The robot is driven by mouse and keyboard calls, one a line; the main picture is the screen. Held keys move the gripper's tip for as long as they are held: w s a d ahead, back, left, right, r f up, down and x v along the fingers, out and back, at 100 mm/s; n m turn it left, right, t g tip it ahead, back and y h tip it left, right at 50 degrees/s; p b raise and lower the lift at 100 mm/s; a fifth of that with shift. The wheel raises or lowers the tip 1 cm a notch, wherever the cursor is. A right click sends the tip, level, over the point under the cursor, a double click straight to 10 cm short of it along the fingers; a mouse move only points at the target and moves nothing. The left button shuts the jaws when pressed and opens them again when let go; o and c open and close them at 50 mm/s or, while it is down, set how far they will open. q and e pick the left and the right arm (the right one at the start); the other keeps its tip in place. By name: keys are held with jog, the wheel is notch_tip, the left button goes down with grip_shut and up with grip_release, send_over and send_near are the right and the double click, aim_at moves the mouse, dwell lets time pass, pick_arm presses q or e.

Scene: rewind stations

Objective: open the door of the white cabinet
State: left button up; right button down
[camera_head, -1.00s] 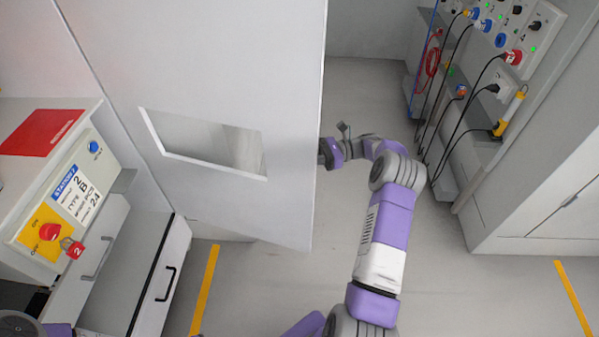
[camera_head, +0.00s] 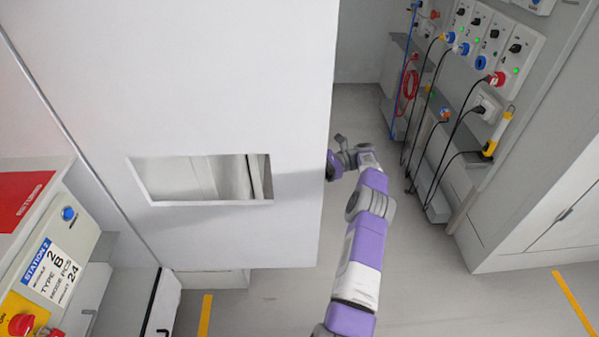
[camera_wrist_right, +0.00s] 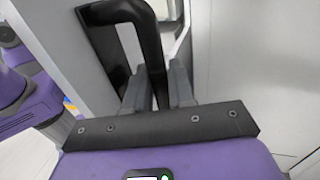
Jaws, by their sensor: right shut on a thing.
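The white cabinet door (camera_head: 230,100) fills the upper left middle of the head view, with a rectangular cutout low in its face. It stands swung out, with its free edge on the right. My right arm reaches to that edge, and its gripper is largely hidden behind the door there. In the right wrist view my right gripper (camera_wrist_right: 160,88) is shut on a black bar handle (camera_wrist_right: 152,45), with a finger on each side of the bar. The cabinet's inside is mostly hidden by the door. My left gripper is not in view.
A station console (camera_head: 50,250) with a red panel, labels and a red knob stands at the lower left, beside a drawer. A grey wall panel (camera_head: 490,70) with sockets and hanging cables is on the right. Grey floor between them is clear, with yellow stripes (camera_head: 205,315).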

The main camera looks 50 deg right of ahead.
jog(key=c, duration=1.1)
grip_release()
jog(key=shift+w+a, duration=0.1)
notch_tip(320, 180, up, 10)
jog(key=p, duration=0.3)
jog(key=shift+p, duration=0.35)
